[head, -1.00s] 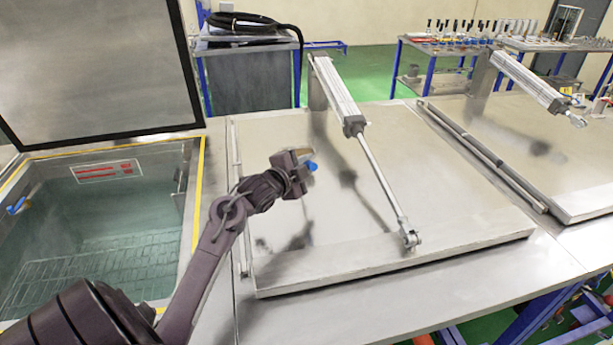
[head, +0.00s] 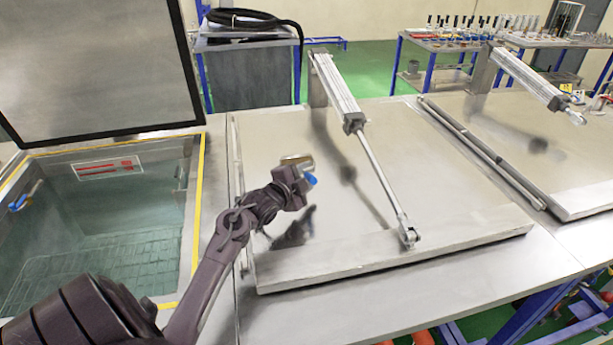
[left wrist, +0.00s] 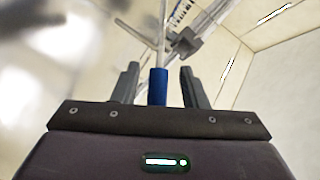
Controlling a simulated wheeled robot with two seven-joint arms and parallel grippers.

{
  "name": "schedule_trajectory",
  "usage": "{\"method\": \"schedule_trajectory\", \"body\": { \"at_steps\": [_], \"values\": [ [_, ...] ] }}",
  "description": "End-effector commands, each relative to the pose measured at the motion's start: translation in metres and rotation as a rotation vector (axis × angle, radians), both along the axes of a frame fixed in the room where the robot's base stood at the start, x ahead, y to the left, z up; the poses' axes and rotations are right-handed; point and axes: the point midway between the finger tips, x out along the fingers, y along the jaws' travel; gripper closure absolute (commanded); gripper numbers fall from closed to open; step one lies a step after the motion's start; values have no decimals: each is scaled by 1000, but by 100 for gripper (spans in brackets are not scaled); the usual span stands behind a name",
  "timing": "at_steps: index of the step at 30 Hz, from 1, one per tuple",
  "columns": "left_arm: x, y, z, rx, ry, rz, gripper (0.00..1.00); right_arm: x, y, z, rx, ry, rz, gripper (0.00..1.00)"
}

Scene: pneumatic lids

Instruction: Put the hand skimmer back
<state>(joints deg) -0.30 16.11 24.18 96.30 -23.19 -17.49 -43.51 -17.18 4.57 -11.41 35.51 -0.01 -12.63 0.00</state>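My left gripper (head: 302,180) is above the near left part of the closed steel lid. It carries the hand skimmer, whose blue handle (head: 310,180) and shiny metal head (head: 297,160) show at the gripper's end. In the left wrist view the blue handle (left wrist: 158,86) stands between the two grey fingers (left wrist: 159,80), with a thin rod running on from it. Gaps show beside the handle there, and the contact itself is hidden. My right gripper is in neither view.
An open tank (head: 100,215) of greenish water is at left, with another blue-handled item (head: 24,197) on its left wall and a raised lid (head: 95,65) behind. A pneumatic cylinder (head: 336,88) and rod cross the closed lid (head: 440,205). Tool tables (head: 480,42) stand far back.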

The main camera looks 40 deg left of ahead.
Motion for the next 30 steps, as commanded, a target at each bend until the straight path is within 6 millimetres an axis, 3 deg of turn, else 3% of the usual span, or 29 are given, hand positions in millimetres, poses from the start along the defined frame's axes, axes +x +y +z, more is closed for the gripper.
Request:
{"method": "schedule_trajectory", "body": {
  "at_steps": [8,21,30],
  "values": [
    [-4,0,2,0,0,1,60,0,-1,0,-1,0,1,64],
    [-87,-7,16,2,2,0,60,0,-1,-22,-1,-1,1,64],
    [-116,-10,25,-1,-1,1,60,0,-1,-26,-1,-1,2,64]
  ]
}}
